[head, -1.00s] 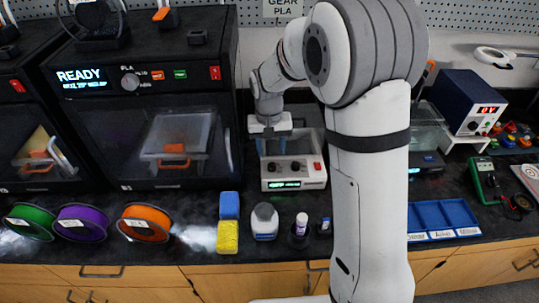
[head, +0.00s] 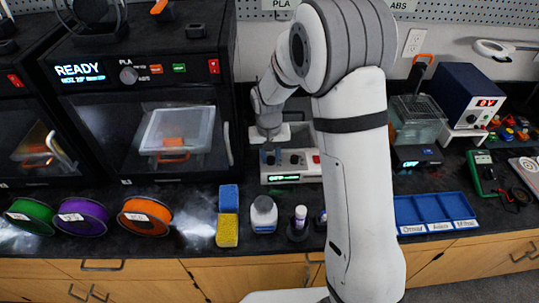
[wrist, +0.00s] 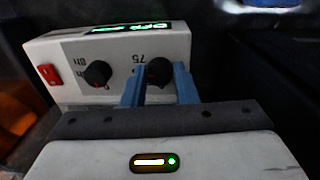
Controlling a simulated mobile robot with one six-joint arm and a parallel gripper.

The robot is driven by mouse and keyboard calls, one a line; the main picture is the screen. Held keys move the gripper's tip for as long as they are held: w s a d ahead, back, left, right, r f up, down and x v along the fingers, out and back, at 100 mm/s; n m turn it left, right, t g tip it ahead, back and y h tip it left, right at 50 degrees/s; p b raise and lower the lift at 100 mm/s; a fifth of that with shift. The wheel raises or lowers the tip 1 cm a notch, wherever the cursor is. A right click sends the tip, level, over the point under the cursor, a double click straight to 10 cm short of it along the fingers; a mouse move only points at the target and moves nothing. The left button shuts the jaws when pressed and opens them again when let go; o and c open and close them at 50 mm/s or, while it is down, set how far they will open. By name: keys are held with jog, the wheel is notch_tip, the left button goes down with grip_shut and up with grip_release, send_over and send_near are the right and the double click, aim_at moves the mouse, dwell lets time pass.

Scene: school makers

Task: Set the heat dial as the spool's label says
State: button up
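A white control box (head: 292,171) with a green-lit display (head: 285,178), two black dials and a red switch stands on the counter. In the wrist view it appears upside down. My gripper (wrist: 159,86) has its blue fingers on both sides of the dial (wrist: 159,71) marked near "75", with no clear gap. I take it as shut on that dial. Its pointer is hard to make out. The other dial (wrist: 97,74) is free. Green (head: 30,217), purple (head: 82,216) and orange (head: 146,217) spools lie at the left; their label text is too small to read.
Printers stand behind the spools, one showing READY (head: 80,71). A blue tray (head: 435,213) lies at the right.

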aim_at(270, 159)
jog(key=c, duration=0.5)
jog(key=shift+n+b, duration=0.55)
jog(key=shift+n, duration=1.35)
jog(key=o, duration=1)
notch_tip(270, 159, up, 8)
jog(key=shift+s+a+f, duration=0.1)
jog(key=shift+a, duration=0.05)
